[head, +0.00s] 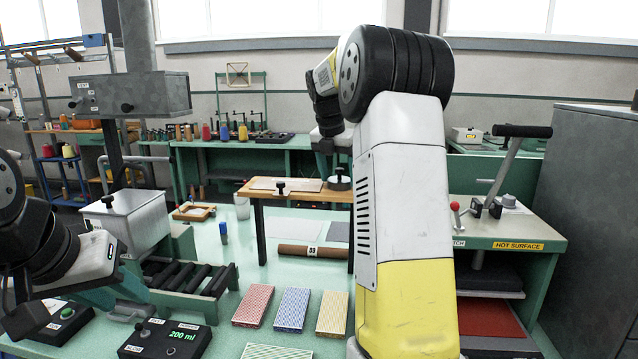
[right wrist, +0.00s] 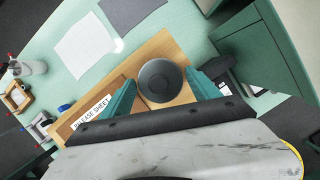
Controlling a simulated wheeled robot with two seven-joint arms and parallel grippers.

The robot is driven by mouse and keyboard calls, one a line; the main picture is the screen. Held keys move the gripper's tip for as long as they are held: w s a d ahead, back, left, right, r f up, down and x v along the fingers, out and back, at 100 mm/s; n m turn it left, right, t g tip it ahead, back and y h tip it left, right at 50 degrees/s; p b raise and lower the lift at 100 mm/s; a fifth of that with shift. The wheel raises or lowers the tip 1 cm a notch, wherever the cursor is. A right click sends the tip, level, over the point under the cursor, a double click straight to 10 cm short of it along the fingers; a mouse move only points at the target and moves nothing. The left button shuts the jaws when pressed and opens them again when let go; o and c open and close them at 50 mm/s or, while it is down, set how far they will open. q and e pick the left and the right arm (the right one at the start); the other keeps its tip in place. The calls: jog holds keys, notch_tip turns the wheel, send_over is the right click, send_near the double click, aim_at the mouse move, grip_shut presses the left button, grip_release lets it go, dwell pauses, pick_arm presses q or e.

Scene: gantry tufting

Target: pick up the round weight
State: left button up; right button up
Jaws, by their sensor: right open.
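The round weight (head: 339,180) is a dark disc with a knob, on the raised wooden board (head: 300,196) near its right end. In the right wrist view the weight (right wrist: 161,80) shows from above, between the two teal fingers. My right gripper (head: 327,158) is open over the weight, one finger on each side; I cannot tell whether they touch it. My left gripper (head: 112,297) is at the lower left of the head view, far from the weight; its finger gap is not clear.
A second knobbed piece (head: 280,188) stands on a plate on the same board. A brown roll (head: 312,251) lies under the board. Colored blocks (head: 292,309) lie in front. A lever unit (head: 494,207) marked hot surface is at right.

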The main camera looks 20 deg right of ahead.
grip_shut()
dwell(0.3)
jog(key=shift+r, duration=0.1)
